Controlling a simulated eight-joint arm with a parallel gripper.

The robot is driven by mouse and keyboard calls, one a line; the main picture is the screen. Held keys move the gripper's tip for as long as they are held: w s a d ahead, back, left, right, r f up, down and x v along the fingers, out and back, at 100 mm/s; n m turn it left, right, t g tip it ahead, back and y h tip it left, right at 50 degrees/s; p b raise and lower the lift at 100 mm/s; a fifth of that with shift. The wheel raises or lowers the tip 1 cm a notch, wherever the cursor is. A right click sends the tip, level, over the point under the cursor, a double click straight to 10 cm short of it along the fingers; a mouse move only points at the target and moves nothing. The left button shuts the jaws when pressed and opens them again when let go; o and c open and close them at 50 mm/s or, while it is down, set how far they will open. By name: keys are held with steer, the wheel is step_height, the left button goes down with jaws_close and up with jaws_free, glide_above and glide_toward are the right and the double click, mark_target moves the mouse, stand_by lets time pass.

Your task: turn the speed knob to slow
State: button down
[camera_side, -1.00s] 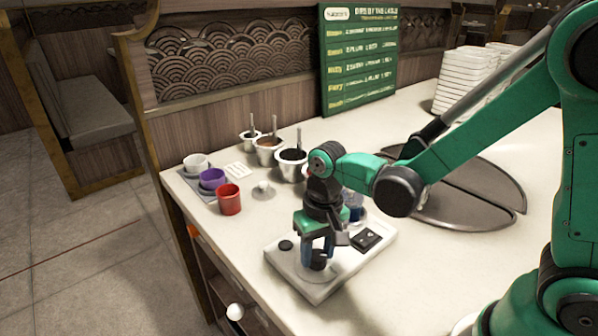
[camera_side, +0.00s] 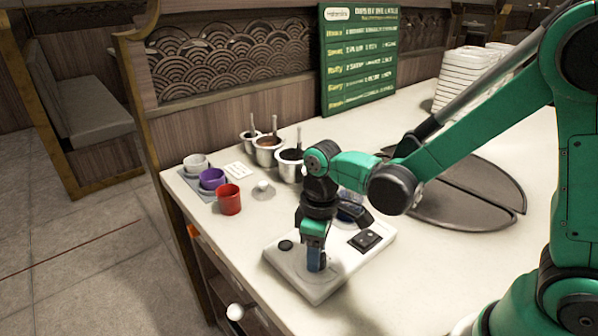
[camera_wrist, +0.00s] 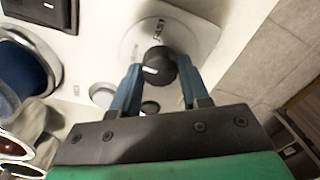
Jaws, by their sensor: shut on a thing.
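The speed knob (camera_wrist: 160,66) is a round black knob with a white pointer mark, on a pale round plate (camera_wrist: 196,34). The word FAST is printed on the plate above the knob in the wrist view. The white mark lies on the knob's left side there, not toward FAST. My gripper (camera_wrist: 157,76) has its blue fingers on either side of the knob and is shut on it. In the side view, my gripper (camera_side: 316,264) points straight down at the white control panel (camera_side: 290,285) and hides most of the knob.
A black switch (camera_side: 365,240) and a dark button (camera_side: 285,245) are on the panel. Red (camera_side: 229,200) and purple (camera_side: 212,178) cups stand behind left, near steel sauce wells (camera_side: 268,152). A round dark disc (camera_side: 465,200) lies right. The counter's front edge is close.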

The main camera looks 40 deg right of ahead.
steer(key=shift+n, duration=0.4)
steer(key=shift+c, duration=2.1)
jaws_free()
steer(key=shift+r, duration=0.1)
steer(key=shift+d+r, duration=0.1)
steer(key=shift+r, duration=2.6)
steer(key=shift+r, duration=0.1)
